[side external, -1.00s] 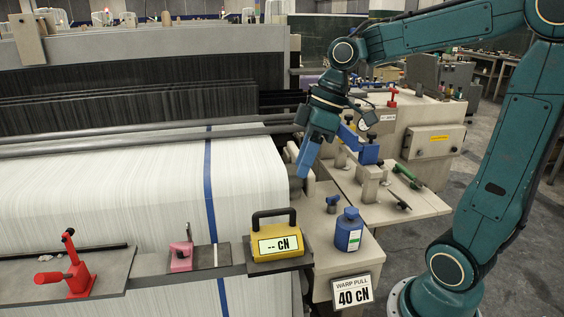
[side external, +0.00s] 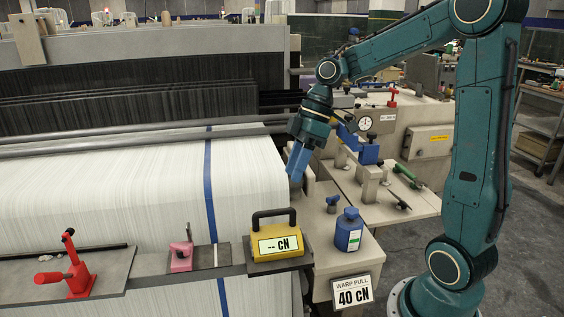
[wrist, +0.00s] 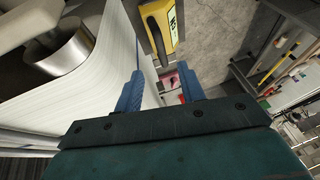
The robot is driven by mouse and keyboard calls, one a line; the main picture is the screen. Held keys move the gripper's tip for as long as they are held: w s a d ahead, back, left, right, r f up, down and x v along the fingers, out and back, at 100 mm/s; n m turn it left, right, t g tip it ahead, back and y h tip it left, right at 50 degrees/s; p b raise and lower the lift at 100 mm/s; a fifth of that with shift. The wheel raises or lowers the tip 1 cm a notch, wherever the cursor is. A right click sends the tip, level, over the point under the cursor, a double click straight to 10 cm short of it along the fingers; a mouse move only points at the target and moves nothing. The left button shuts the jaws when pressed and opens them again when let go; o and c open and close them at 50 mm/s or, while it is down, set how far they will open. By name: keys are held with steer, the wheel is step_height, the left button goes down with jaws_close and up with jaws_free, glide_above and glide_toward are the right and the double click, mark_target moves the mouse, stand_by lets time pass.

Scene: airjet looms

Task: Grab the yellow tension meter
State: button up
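The yellow tension meter (side external: 276,243) stands on a dark plate at the loom's front edge, its black handle upward and its display reading "-- CN". In the wrist view the meter (wrist: 165,26) is at the top, beyond and between my fingertips, with part cut off by the frame edge. My gripper (side external: 297,163) is above and behind the meter, beside the white warp sheet, with its blue fingers pointing down. In the wrist view my gripper (wrist: 160,85) has its two blue fingers apart with nothing between them.
A pink block (side external: 182,257) and a red lever clamp (side external: 72,270) are on the rail to the left. A "WARP PULL 40 CN" sign (side external: 353,291) hangs at the front right.

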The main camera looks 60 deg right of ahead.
mark_target(277, 210)
steer(key=shift+x, duration=3.1)
steer(key=shift+a+x, duration=0.1)
steer(key=shift+x, duration=1.2)
steer(key=shift+a+x, duration=0.15)
steer(key=shift+x, duration=1.15)
steer(key=shift+r, duration=0.1)
jaws_close()
